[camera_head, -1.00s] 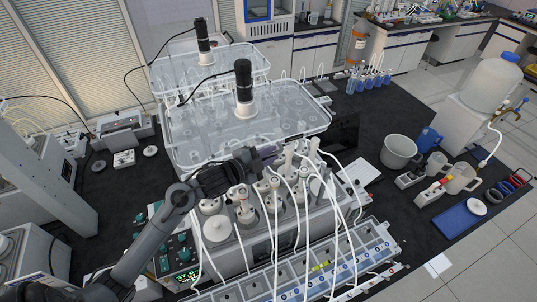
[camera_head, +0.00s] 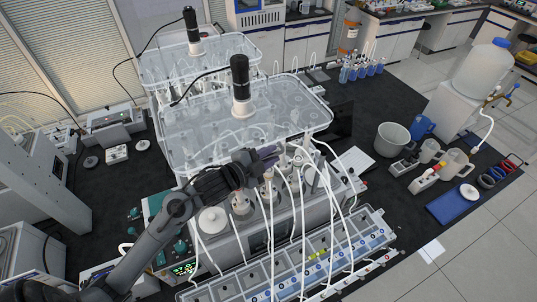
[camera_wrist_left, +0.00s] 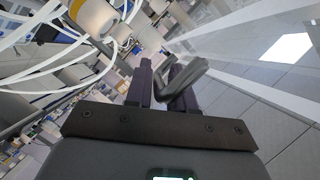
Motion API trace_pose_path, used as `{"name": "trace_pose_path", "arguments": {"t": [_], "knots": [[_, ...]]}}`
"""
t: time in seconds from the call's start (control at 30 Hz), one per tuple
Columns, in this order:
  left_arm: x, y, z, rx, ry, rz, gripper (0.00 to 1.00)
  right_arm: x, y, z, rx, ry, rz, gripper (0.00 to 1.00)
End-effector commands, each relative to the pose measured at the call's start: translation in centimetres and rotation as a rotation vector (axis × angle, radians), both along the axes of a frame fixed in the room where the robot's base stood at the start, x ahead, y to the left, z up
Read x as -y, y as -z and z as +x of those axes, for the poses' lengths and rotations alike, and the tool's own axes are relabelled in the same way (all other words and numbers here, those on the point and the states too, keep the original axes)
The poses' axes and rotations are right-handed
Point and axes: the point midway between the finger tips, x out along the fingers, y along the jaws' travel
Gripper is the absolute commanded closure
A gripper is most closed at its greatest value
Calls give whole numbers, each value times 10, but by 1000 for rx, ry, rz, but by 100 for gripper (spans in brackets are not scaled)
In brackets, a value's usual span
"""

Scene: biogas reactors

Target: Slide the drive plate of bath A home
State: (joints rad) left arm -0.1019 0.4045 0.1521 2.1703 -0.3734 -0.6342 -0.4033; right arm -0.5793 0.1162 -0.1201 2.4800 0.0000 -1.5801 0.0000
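Two clear box-like plates stand over the benches. The front one (camera_head: 285,97) carries a black-and-white motor (camera_head: 240,88) with a black cable; the rear one (camera_head: 225,52) carries a similar motor (camera_head: 192,35). I cannot read which is bath A. My left gripper (camera_head: 266,154) is by the front plate's near edge, above the front bath of vessels. In the left wrist view, its two dark fingers (camera_wrist_left: 160,88) stand apart, with a bent dark grey piece (camera_wrist_left: 188,74) at them. I cannot tell whether they grip it. My right gripper is not in view.
White tubes (camera_head: 300,190) loop from the vessel tops to a long compartment tray (camera_head: 240,283) in front. A grey bucket (camera_head: 393,138), jugs (camera_head: 452,160) and a blue mat (camera_head: 455,205) stand to the right. The black bench (camera_head: 370,110) has free room behind the bucket.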

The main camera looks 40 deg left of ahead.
Motion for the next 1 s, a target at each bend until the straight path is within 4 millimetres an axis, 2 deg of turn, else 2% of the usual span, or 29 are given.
{"name": "trace_pose_path", "arguments": {"t": [0.23, 0.37, 0.8, 1.0], "knots": [[-1, 0, -1, 0, 0, 0, 77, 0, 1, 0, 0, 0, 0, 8], [-2, -1, -9, 1, 0, 2, 77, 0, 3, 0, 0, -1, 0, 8], [-9, -16, -78, -1, 0, 3, 77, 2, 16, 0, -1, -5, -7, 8], [-11, -21, -98, 0, -1, 1, 77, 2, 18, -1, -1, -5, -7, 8]]}}
